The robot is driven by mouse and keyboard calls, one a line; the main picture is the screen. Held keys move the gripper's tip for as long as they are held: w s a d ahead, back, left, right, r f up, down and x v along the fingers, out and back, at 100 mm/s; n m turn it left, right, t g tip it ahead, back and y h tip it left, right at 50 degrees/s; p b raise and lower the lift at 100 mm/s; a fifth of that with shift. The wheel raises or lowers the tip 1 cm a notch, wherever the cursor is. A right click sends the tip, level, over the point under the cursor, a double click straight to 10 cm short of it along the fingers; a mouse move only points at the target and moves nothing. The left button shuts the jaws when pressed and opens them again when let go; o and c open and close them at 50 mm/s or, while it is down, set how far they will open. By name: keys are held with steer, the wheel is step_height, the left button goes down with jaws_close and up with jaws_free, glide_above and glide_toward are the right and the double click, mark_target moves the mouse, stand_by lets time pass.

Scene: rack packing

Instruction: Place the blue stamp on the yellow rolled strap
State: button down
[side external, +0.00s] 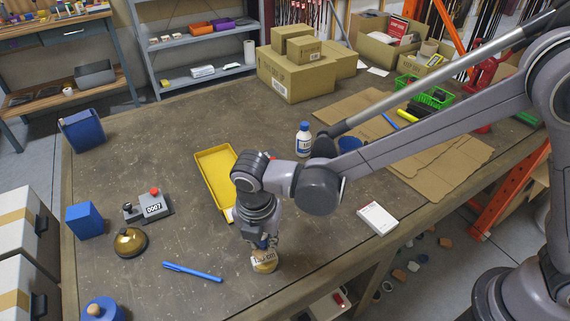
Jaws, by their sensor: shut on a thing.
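My gripper (263,243) points down near the front edge of the table. It is shut on a small yellowish jar-like thing with a pale label (264,262), at or just above the table top; I cannot tell if it touches. A round blue thing with a wooden knob (102,311), perhaps the blue stamp, is cut off by the bottom edge at lower left. Neither identity is clear at this size.
A yellow tray (213,163) lies just behind my gripper. A blue pen (192,271), a brass bell (130,241), a grey counter (153,208) and a blue box (85,221) are at the left. A white box (377,219) is at the right. Cartons (292,75) stand behind.

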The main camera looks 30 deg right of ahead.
steer(key=shift+f, duration=1.05)
steer(key=shift+f, duration=0.15)
steer(key=c, duration=1.1)
jaws_free()
